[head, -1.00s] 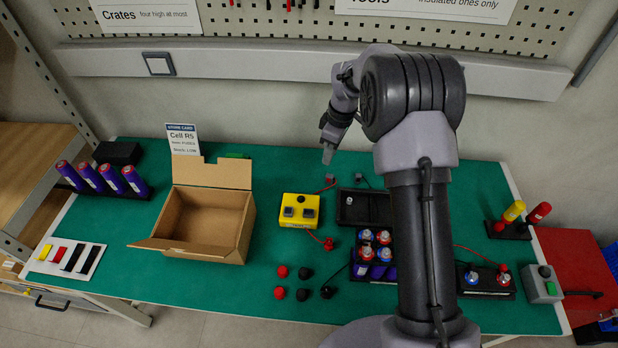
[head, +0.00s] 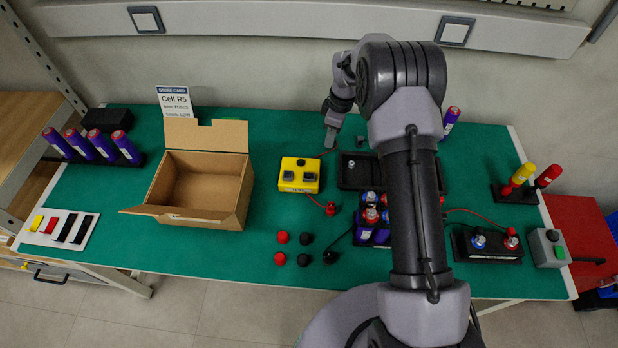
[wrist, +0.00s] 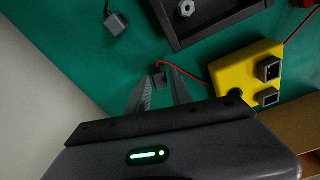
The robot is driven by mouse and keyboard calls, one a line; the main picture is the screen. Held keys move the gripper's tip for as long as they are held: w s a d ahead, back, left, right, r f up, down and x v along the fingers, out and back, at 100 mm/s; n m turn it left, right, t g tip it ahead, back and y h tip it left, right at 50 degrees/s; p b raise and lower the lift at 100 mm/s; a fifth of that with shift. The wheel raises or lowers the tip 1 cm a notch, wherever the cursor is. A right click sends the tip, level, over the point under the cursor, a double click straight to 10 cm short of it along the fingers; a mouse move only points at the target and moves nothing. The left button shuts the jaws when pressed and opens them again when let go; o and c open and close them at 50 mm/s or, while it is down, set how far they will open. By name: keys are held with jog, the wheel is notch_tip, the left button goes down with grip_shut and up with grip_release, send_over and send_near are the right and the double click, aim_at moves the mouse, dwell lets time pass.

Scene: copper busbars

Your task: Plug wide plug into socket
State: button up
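My gripper (wrist: 161,82) points down at the green table with its two fingers apart. A small dark plug on a red lead (wrist: 159,76) shows between and just beyond the fingertips; I see no clear contact. A second, grey plug on a dark lead (wrist: 116,24) lies to the upper left; it also shows in the head view (head: 360,141). I cannot tell which plug is the wide one. The yellow box (wrist: 235,70) carries two grey sockets (wrist: 268,69). In the head view the box (head: 299,187) stands left of my gripper (head: 330,140), which hides the red-lead plug.
A black tray with a nut (wrist: 187,9) lies beside the plugs. An open cardboard box (head: 247,190) stands left of the yellow box. Red and black caps (head: 282,237) lie in front. Cells in holders stand near my arm.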

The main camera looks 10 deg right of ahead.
grip_shut()
notch_tip(320, 180, up, 4)
jog(key=p, duration=0.3)
jog(key=shift+r, duration=0.15)
jog(key=s+a+r+n, duration=0.2)
jog(key=s+a+r, duration=0.15)
jog(key=s, duration=0.35)
jog(key=s+a+r+n, duration=0.1)
jog(key=s+a+r, duration=0.1)
jog(key=s+a, duration=0.35)
jog(key=shift+s+d+f+b, duration=0.15)
jog(key=shift+f+b, duration=0.55)
jog(key=shift+f, duration=0.2)
jog(key=shift+s+d+f+b, duration=0.2)
jog(key=shift+f+b, duration=0.5)
jog(key=shift+f, duration=0.25)
jog(key=shift+s+d+f+b, duration=0.1)
jog(key=shift+d+f+b, duration=0.05)
jog(key=shift+f+b, duration=0.65)
